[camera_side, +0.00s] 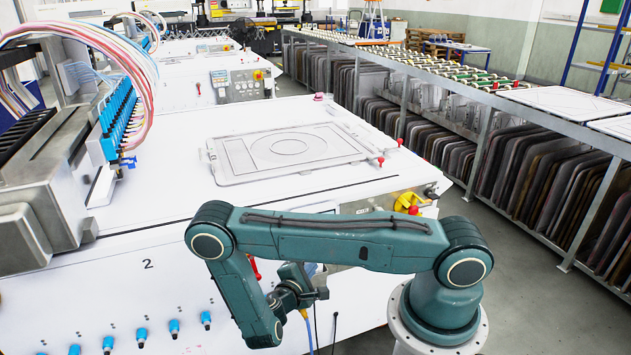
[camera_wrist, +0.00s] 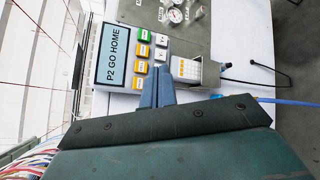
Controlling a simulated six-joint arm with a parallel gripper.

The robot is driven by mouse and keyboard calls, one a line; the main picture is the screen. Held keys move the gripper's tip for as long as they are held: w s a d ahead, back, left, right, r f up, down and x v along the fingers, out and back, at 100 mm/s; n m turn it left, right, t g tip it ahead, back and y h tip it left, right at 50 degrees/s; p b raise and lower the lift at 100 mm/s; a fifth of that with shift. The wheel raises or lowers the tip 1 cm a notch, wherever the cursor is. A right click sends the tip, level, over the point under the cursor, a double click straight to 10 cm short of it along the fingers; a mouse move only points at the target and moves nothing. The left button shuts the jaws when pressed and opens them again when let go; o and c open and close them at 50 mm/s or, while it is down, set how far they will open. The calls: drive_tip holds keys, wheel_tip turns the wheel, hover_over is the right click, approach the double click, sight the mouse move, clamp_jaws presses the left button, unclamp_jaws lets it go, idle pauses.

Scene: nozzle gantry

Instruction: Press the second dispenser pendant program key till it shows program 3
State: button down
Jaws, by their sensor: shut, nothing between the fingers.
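The dispenser pendant (camera_wrist: 126,40) shows in the wrist view, turned on its side. Its display (camera_wrist: 112,56) reads "P2 GO HOME". Beside the display runs a column of keys, one green (camera_wrist: 144,36) and several yellow (camera_wrist: 141,52). White keys (camera_wrist: 161,40) lie in a second column. My gripper (camera_wrist: 158,69) is shut and empty, its blue fingertips over the lower end of the white-key column and hiding part of it. I cannot tell whether the tips touch a key.
A black cable (camera_wrist: 238,80) and a blue hose (camera_wrist: 285,102) run nearby. In the side view, the white machine table (camera_side: 180,130) carries a flat frame (camera_side: 285,150).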

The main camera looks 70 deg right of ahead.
drive_tip(key=w+d, duration=0.4)
drive_tip(key=d, duration=0.1)
drive_tip(key=shift+w, duration=0.4)
drive_tip(key=shift+w+d, duration=0.7)
idle(3.4)
drive_tip(key=shift+s+a, duration=0.1)
idle(0.3)
drive_tip(key=shift+s+a, duration=0.55)
drive_tip(key=shift+s, duration=0.05)
drive_tip(key=shift+s+a, duration=0.1)
drive_tip(key=shift+a, duration=0.05)
drive_tip(key=shift+s+a, duration=1.65)
drive_tip(key=shift+r, duration=0.1)
